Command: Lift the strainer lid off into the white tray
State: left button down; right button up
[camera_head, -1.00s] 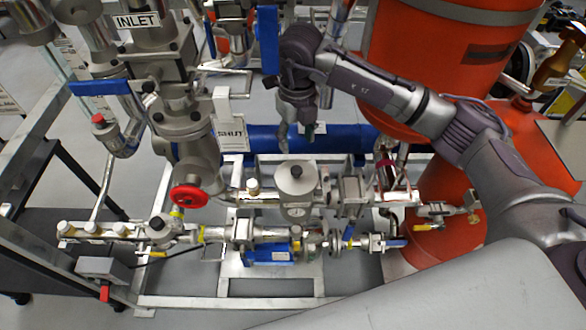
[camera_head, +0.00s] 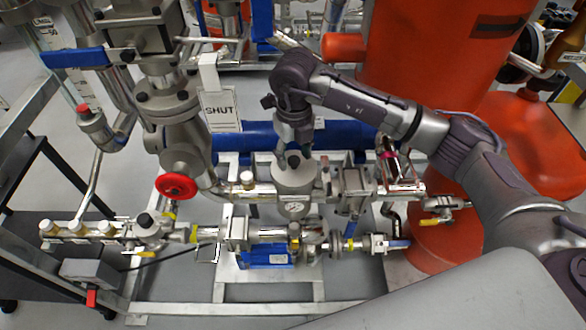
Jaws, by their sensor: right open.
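The strainer lid (camera_head: 294,181) is the round grey metal top of the upright pot in the middle of the pipework, above a small dial gauge (camera_head: 293,207). My right gripper (camera_head: 293,163) reaches in from the right and points down over the lid. Its fingers are open around the lid's centre, where the earlier picture shows a dark knob. The fingers hide that knob now, and I cannot tell whether they touch it. I do not see the white tray. My left gripper is not in view.
A red handwheel valve (camera_head: 177,186) and a SHUT tag (camera_head: 220,112) stand left of the lid. A blue pipe (camera_head: 245,141) runs behind it. A large orange vessel (camera_head: 425,60) stands at the right. Pipes and valves crowd close around the lid.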

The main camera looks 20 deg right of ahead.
aim_at(294, 159)
jog(key=c, duration=0.8)
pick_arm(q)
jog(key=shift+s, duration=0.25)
pick_arm(e)
jog(key=shift+r, duration=0.1)
jog(key=shift+c, duration=0.2)
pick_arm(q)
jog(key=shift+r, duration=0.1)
pick_arm(e)
jog(key=shift+r, duration=0.1)
